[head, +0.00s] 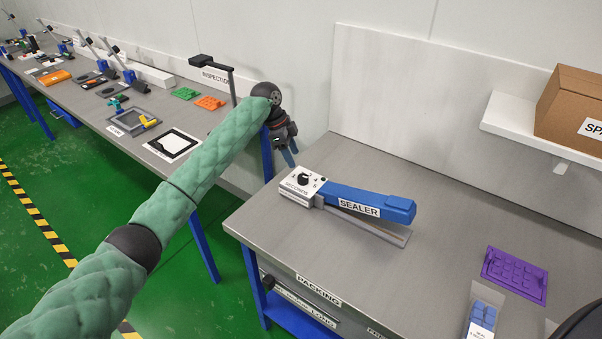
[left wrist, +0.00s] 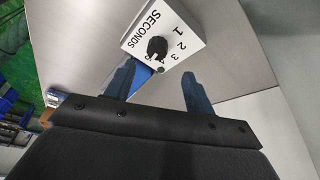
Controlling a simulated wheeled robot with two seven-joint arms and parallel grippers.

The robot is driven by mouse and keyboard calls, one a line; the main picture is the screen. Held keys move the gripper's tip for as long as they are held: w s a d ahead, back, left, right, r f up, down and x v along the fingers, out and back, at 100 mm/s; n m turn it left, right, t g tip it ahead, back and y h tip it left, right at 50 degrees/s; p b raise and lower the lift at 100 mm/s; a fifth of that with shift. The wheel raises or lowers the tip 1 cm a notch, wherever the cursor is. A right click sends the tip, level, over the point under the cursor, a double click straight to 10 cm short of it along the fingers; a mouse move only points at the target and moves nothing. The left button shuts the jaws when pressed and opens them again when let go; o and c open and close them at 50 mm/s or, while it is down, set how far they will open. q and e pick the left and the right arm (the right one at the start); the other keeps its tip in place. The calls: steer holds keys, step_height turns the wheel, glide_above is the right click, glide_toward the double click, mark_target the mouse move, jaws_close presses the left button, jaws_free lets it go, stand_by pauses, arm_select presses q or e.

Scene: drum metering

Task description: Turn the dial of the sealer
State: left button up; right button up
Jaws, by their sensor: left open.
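The sealer (head: 370,203) lies on the packing table, with a blue lever arm marked SEALER and a grey base. Its white control box at the left end carries a black dial (head: 303,178). In the left wrist view the dial (left wrist: 157,47) sits on the white face marked SECONDS with numbers around it, beyond my fingertips. My left gripper (head: 290,158) is in the air near the table's back left corner, to the left of and behind the dial, apart from it. Its two blue fingers (left wrist: 158,80) are spread with nothing between them. My right gripper is not seen.
The packing table (head: 270,230) is clear around the sealer's left end. A purple tray (head: 515,275) and a blue item (head: 482,318) lie at the right. A shelf (head: 505,120) with a cardboard box (head: 575,105) is on the back wall. An inspection bench (head: 90,105) runs along the left.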

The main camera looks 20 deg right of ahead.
mark_target(302, 176)
arm_select(q)
steer(key=shift+m+g, duration=0.3)
steer(key=shift+m, duration=0.5)
steer(key=p+x, duration=0.3)
steer(key=x, duration=0.3)
steer(key=shift+s+d+f, duration=0.15)
steer(key=shift+x, duration=0.85)
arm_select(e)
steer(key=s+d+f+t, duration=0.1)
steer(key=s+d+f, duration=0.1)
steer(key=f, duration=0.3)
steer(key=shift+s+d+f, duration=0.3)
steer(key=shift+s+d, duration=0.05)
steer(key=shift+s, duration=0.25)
arm_select(q)
steer(key=c, duration=1)
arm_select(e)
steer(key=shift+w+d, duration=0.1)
